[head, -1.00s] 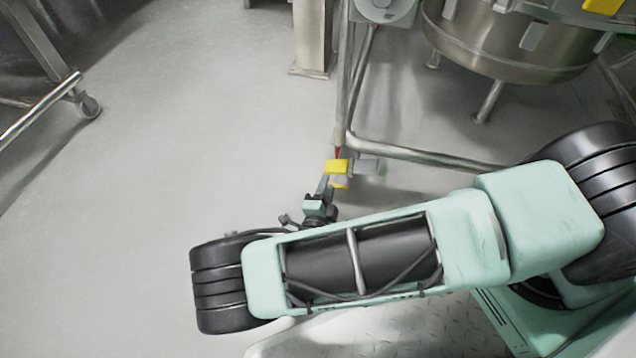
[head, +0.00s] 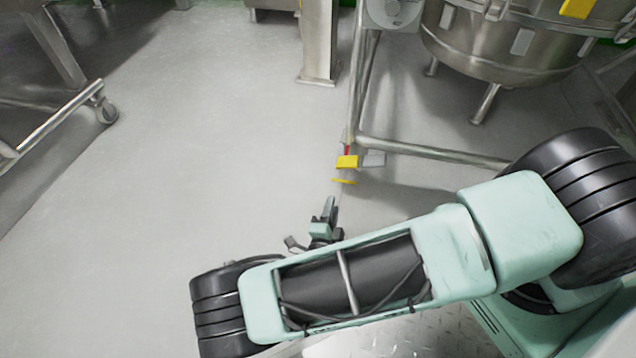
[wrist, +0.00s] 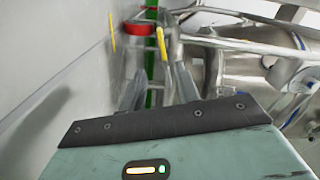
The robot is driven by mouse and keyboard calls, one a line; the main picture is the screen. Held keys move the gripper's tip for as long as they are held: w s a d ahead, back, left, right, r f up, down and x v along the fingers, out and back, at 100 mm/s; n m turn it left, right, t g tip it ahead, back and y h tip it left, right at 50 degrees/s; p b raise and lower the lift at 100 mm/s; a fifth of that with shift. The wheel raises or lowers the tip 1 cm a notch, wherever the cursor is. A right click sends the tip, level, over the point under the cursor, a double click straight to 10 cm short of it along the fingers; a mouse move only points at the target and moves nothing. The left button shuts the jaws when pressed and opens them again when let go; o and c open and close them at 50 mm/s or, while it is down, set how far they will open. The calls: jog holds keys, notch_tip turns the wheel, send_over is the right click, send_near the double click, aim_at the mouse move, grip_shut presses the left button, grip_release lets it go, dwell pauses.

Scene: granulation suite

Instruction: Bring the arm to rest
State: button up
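My gripper (head: 330,204) shows small in the head view, beyond my mint-green arm and pointing away toward a steel frame. The gripper appears clear of both. In the wrist view a red part (wrist: 138,28) and a yellow bar (wrist: 161,44) show ahead of the fingers.
A steel post (head: 318,45) stands at the back. A wheeled steel rack (head: 60,115) is at left. The grey floor (head: 200,140) between is clear.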

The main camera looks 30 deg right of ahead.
jog(key=s+a+r+n+g+y+p, duration=0.5)
jog(key=r+n, duration=0.5)
jog(key=r, duration=0.8)
jog(key=s+a+r+n+g+y+p, duration=0.35)
jog(key=s+r+n, duration=0.55)
jog(key=r, duration=0.8)
jog(key=s+a+r+n+g+y+p, duration=0.45)
jog(key=r+n, duration=0.65)
jog(key=r, duration=0.7)
notch_tip(320, 180, up, 37)
jog(key=d+p, duration=0.1)
jog(key=p, duration=3.7)
jog(key=shift+s+r+g+h+p, duration=0.15)
jog(key=shift+s+g+h+p, duration=0.1)
jog(key=shift+g+h+p, duration=0.15)
jog(key=shift+d, duration=0.15)
